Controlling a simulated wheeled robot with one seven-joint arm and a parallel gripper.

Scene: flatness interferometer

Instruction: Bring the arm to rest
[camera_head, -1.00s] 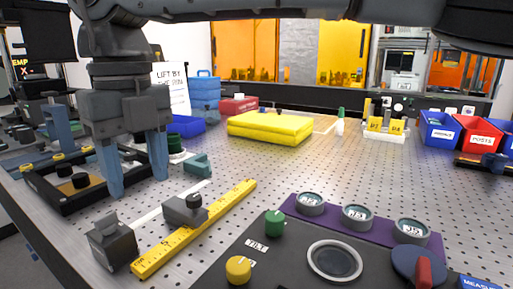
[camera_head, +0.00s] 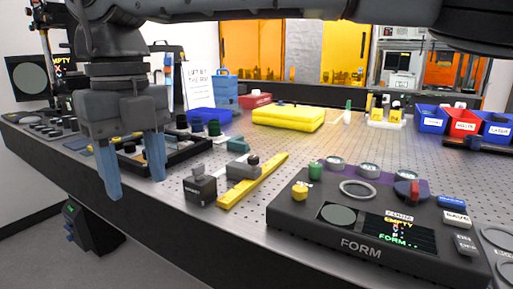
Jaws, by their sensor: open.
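My gripper (camera_head: 134,182) hangs at the left, pointing down with its two blue fingers apart and nothing between them. It appears in front of the bench's (camera_head: 226,230) near left edge, with a black frame tray (camera_head: 180,158) behind the fingers. My arm runs from the gripper across the top of the picture to the upper right.
A dark control box (camera_head: 300,222) marked FORM stands at the bench's front right. A yellow ruler (camera_head: 262,180) and a small dark block (camera_head: 200,190) lie left of it. A yellow folded pad (camera_head: 288,116) and blue and red bins (camera_head: 465,122) stand farther back.

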